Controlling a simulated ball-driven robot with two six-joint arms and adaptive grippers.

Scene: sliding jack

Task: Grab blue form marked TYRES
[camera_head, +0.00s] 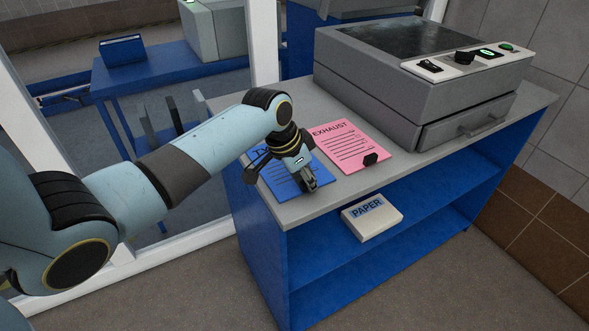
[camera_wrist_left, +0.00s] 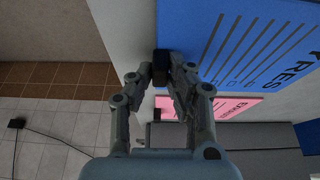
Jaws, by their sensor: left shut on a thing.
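The blue form (camera_head: 283,182) lies on the grey top of the cabinet at its left front, its heading partly hidden by my left arm. In the left wrist view the blue form (camera_wrist_left: 235,40) shows lines of print and the letters "RES". My left gripper (camera_head: 308,184) is at the form's front edge, pointing down. In the wrist view its fingers (camera_wrist_left: 165,76) are closed around a small black tab (camera_wrist_left: 161,62) at the blue form's edge. My right gripper is not in view.
A pink form (camera_head: 349,146) marked EXHAUST, with a black tab (camera_head: 371,158), lies just right of the blue form. A grey machine (camera_head: 410,95) with buttons and a drawer stands behind. A block marked PAPER (camera_head: 372,218) sits on the blue cabinet's shelf (camera_head: 425,208).

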